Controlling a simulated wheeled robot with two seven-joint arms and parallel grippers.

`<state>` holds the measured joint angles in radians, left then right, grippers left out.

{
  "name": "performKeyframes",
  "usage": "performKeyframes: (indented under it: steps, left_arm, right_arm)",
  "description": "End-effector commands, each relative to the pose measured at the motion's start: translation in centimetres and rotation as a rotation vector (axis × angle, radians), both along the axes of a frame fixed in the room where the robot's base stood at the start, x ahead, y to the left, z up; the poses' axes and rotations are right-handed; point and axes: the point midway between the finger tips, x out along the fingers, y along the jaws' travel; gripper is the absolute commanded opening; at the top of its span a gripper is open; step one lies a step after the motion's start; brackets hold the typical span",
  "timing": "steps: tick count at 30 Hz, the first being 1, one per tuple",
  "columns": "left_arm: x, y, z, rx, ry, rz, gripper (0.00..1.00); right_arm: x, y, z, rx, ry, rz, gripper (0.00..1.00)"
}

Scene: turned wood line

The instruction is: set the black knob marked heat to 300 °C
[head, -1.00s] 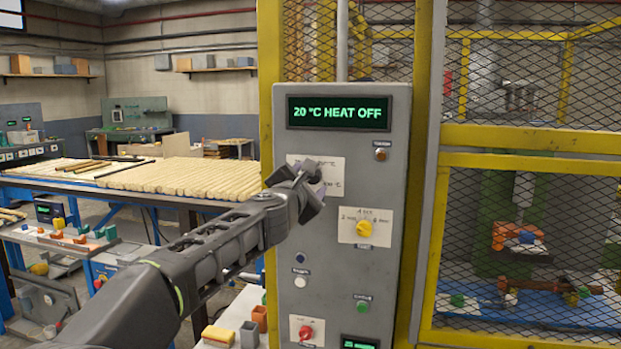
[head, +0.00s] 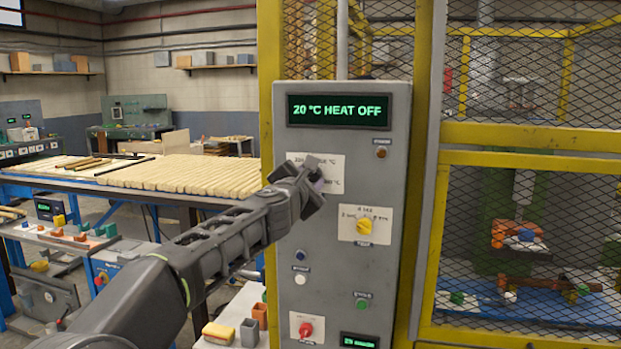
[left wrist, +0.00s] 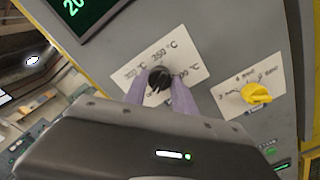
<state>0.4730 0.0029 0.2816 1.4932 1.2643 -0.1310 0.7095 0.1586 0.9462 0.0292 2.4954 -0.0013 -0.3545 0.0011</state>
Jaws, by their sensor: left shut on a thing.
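The grey control panel (head: 345,265) carries a display (head: 339,111) reading "20 °C HEAT OFF". In the left wrist view, the black knob (left wrist: 159,76) sits on a white label plate (left wrist: 185,50) with several °C marks, "350 °C" at the top among them. My left gripper (left wrist: 160,88) is shut on the black knob, with a purple finger on either side of it. In the head view my left gripper (head: 312,187) covers the knob and part of its plate (head: 326,163). My right gripper is not in view.
A yellow knob (head: 364,227) on its own plate is close at the lower right. A red knob (head: 305,329), a green button (head: 361,303) and a dark blue button (head: 300,255) are lower down. A yellow mesh cage (head: 530,140) stands to the right.

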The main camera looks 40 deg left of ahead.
Motion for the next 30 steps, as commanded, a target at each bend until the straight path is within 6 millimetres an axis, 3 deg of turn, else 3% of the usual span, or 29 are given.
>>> performKeyframes:
  steps: [17,30]
  left_arm:
    - [0.0,-0.1,0.0,0.047,0.018,-0.001,0.00]
    - [0.0,-0.1,0.0,0.319,0.113,-0.003,0.00]
  right_arm:
    - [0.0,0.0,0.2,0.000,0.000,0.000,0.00]
    - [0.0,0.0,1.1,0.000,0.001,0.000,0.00]
